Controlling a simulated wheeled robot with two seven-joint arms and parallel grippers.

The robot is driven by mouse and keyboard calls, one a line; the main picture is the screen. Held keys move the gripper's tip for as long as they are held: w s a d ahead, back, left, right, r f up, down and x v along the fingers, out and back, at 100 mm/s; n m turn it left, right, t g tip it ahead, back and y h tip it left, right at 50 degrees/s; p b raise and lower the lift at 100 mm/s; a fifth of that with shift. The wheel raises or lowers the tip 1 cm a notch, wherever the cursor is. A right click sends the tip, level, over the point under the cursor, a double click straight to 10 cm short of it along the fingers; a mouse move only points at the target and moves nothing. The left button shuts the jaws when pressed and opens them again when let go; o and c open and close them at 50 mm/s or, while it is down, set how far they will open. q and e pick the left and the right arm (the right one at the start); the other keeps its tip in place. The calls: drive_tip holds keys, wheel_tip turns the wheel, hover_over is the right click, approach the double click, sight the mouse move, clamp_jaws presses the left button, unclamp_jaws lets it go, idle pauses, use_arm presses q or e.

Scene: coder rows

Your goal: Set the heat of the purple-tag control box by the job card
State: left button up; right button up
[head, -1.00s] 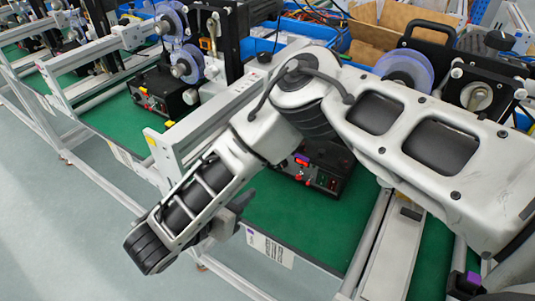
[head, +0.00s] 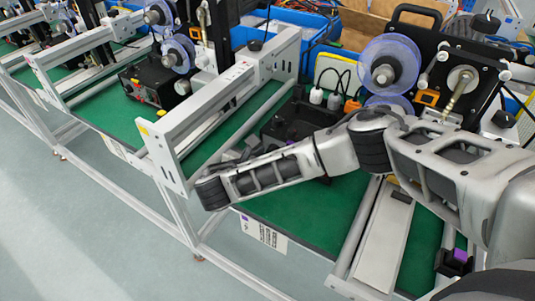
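The black control box (head: 300,112) stands on the green bench top behind my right forearm. Its front panel, with the knobs and readout, is mostly hidden by the forearm. A white card (head: 262,233) with a small purple mark hangs on the front edge of the bench below it; its print is too small to read. My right arm reaches in from the right across the box. My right gripper (head: 235,157) is at the far left end of this arm, beside the box's left side, partly hidden by the wrist; its finger opening cannot be made out. My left gripper is not in view.
A metal rail frame (head: 165,155) stands just left of my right wrist. Another black control box (head: 152,84) sits on the bench beyond it. Spool machinery (head: 390,62) stands behind at the right. A small purple-topped black part (head: 460,256) is at the lower right.

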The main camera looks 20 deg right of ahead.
drive_tip(key=shift+w+d+f, duration=0.15)
drive_tip(key=shift+w+d, duration=0.05)
drive_tip(key=shift+d, duration=0.1)
drive_tip(key=c, duration=0.7)
drive_tip(key=shift+m+y, duration=0.3)
drive_tip(key=shift+s+d+f+m+t+y, duration=0.1)
drive_tip(key=shift+m+t+y, duration=0.05)
drive_tip(key=shift+m+t, duration=0.35)
drive_tip(key=shift+s+m+t+y, duration=0.15)
drive_tip(key=shift+m+t, duration=0.15)
drive_tip(key=shift+m, duration=0.3)
drive_tip(key=shift+m+t+y, duration=0.3)
drive_tip(key=shift+m+t, duration=0.2)
drive_tip(key=shift+m, duration=0.4)
